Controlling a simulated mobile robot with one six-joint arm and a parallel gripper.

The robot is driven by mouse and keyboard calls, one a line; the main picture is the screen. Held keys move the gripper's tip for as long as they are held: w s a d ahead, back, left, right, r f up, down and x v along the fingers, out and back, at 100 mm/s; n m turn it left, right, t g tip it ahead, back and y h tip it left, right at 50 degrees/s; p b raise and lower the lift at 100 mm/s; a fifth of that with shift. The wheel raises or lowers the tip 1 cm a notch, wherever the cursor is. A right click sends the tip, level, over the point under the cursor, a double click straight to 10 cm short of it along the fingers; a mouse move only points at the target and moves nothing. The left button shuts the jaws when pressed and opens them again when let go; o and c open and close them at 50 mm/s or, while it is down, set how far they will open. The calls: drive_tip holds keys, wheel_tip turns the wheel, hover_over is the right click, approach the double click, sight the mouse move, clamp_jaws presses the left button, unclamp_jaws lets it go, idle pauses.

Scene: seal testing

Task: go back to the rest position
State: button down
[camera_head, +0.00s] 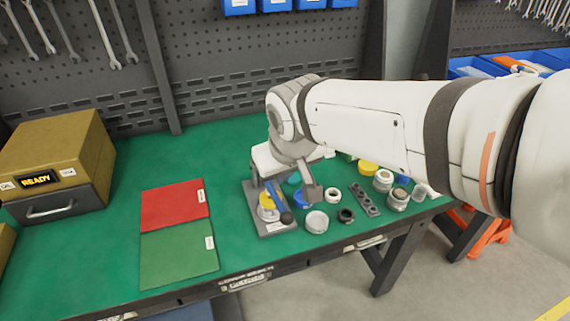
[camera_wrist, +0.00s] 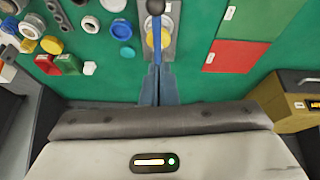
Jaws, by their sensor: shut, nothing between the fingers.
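My gripper (camera_wrist: 157,72) is shut and empty in the wrist view, its fingers pressed together above the green bench, near a grey fixture (camera_wrist: 168,15) with a yellow round part (camera_wrist: 157,38) and a handle with a dark ball knob. In the head view my arm comes in from the right and ends above the bench by the same fixture (camera_head: 278,228). The fixture's blue lever and dark knob show there. I cannot tell from these views whether the fingers touch the fixture.
Several small caps and rings stand right of the fixture, including a white cap (camera_head: 317,221) and a dark ring (camera_head: 345,215). A red mat (camera_head: 172,204) and a green mat (camera_head: 178,254) lie left. A READY box (camera_head: 75,150) stands at far left. A pegboard rises behind.

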drive_tip(key=s+d+f+m+g+h, duration=0.1)
drive_tip(key=s+d+f+m, duration=0.2)
drive_tip(key=d, duration=0.7)
drive_tip(key=s+d+f+m, duration=0.3)
drive_tip(key=s+d, duration=0.3)
drive_tip(key=d, duration=0.3)
drive_tip(key=shift+d+g+h, duration=0.4)
